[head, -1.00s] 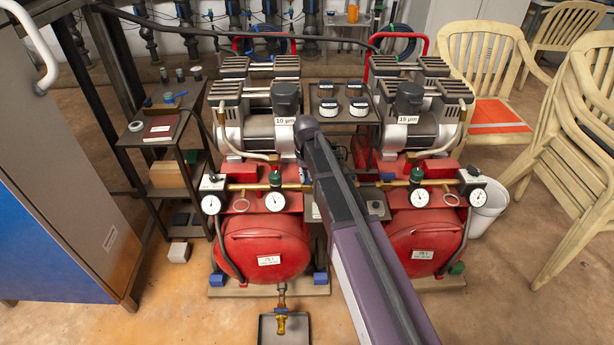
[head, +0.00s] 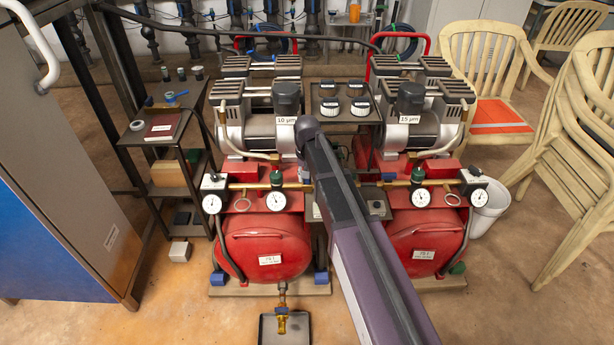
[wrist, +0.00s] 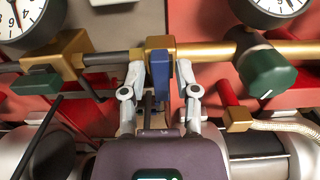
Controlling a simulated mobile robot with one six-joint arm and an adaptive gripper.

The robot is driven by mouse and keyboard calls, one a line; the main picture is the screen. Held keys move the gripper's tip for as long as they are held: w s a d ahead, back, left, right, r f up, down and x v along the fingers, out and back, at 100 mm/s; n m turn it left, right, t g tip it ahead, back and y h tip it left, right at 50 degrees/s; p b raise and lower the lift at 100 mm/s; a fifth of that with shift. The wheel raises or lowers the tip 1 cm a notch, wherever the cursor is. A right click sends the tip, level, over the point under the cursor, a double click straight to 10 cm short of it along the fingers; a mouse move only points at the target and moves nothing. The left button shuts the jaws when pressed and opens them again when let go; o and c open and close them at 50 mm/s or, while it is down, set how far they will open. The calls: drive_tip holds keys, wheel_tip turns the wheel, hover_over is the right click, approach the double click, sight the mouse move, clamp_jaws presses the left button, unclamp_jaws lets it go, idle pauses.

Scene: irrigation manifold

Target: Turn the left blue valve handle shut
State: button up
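A blue valve handle (wrist: 158,82) stands on a brass valve body (wrist: 160,48) in the brass pipe line in the wrist view. My gripper (wrist: 161,84) is around it, one finger on each side. A gap shows between each finger and the handle, so the gripper looks open. In the head view my arm hides the gripper and this handle. The brass line on the left red compressor (head: 265,245) passes behind my arm there.
A green regulator knob (wrist: 268,72) sits right of the valve, with a gauge (wrist: 275,8) above it. A brass block (wrist: 58,58) lies to the left. The right red compressor (head: 415,240) stands beside my arm.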

drive_tip(key=shift+w+n, duration=0.1)
drive_tip(key=shift+n, duration=0.2)
idle(0.4)
